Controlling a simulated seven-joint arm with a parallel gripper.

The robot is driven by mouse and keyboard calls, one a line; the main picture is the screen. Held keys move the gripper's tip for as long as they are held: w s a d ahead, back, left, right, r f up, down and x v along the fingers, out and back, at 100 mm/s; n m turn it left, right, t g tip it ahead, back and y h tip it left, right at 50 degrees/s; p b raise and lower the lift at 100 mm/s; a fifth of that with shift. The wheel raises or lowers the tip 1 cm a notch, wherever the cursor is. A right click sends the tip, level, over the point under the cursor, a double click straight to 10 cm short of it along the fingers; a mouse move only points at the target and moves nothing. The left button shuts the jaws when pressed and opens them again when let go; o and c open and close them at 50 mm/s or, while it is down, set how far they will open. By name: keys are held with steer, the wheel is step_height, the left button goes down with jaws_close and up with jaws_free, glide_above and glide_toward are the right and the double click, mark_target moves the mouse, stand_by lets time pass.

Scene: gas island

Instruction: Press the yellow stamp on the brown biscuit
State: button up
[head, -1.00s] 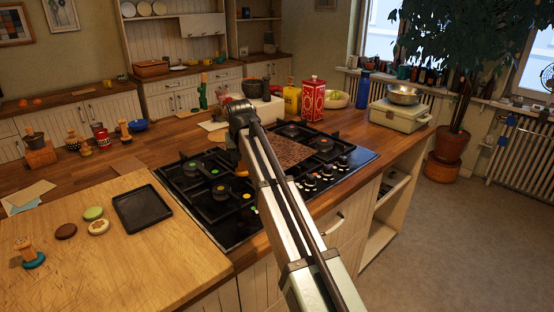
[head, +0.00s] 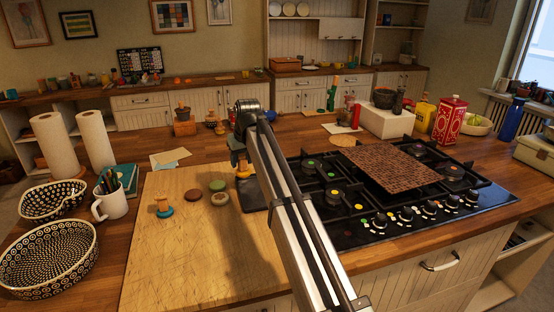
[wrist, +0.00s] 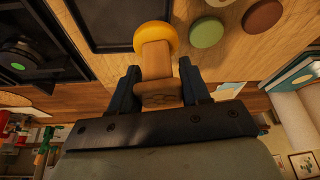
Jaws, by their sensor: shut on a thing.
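My gripper (wrist: 158,84) is shut on the wooden handle of the yellow stamp (wrist: 155,36). In the head view the yellow stamp (head: 244,171) shows under my gripper (head: 240,155), near the back of the black tray (head: 250,204). The brown biscuit (head: 193,196) lies on the wooden board (head: 175,250), left of the gripper. It also shows at the top right of the wrist view (wrist: 263,16). A green biscuit (head: 217,185) and a pale-topped biscuit (head: 220,199) lie between it and the tray.
A teal stamp (head: 164,209) stands on the board, left of the biscuits. A black hob (head: 340,232) with a brown mat (head: 400,168) is on the right. A mug (head: 110,199) and patterned baskets (head: 48,256) stand at the left. The board's front is clear.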

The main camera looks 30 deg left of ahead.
steer(key=s+a+r+n+g, duration=0.1)
steer(key=s+a+n, duration=0.2)
steer(key=s+a, duration=0.9)
steer(key=shift+a+n+y, duration=0.4)
steer(key=shift+a, duration=0.05)
glide_above(192, 192)
steer(key=shift+f, duration=2.35)
steer(key=shift+f, duration=0.7)
steer(key=shift+r, duration=0.15)
step_height(192, 192, up, 7)
stand_by(0.3)
